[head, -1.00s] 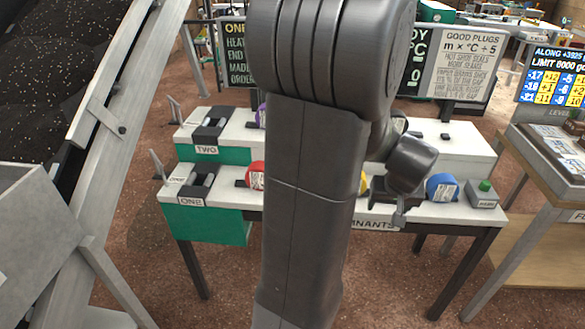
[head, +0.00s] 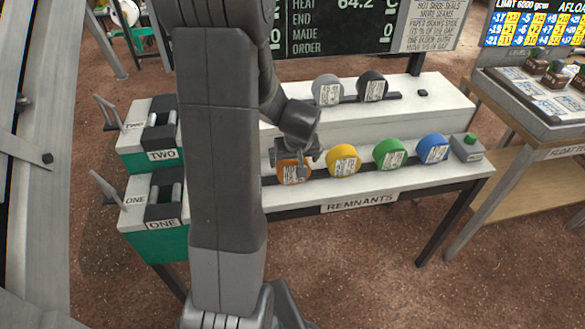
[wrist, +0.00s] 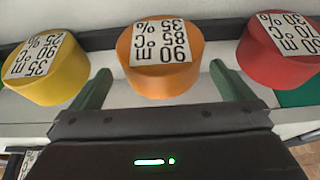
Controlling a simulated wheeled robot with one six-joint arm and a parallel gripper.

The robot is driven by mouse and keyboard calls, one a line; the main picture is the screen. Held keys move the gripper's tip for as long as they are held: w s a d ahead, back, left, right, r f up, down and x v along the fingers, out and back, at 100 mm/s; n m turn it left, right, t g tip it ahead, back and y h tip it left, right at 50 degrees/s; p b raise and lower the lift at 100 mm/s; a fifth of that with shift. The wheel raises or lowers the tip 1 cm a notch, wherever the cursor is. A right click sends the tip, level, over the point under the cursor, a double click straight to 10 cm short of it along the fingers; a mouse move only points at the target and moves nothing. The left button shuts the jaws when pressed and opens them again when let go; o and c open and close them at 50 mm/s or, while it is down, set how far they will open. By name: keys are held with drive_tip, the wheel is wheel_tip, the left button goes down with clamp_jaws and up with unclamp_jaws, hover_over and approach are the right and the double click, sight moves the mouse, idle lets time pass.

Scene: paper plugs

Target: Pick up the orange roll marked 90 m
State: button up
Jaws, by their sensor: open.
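The orange roll (wrist: 158,77) lies in the wrist view between the two fingertips of my gripper (wrist: 162,85). Its label, upside down in that view, reads 90 m, 85 °C, 35 %. My gripper's green fingers are apart, one on each side of the roll's near part, and I see a gap on both sides. In the head view the orange roll (head: 292,172) is on the lower shelf of the REMNANTS rack, partly hidden by my gripper (head: 296,165) above it.
A yellow roll (wrist: 45,69) and a red roll (wrist: 280,50) flank the orange one. The head view also shows the yellow roll (head: 343,160), a green roll (head: 390,153) and a blue roll (head: 433,149). Grey (head: 328,89) and black (head: 372,86) rolls are on the upper shelf.

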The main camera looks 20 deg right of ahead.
sight(293, 165)
drive_tip(key=x, duration=0.4)
drive_tip(key=shift+w+a+f, duration=0.1)
drive_tip(key=shift+f, duration=0.3)
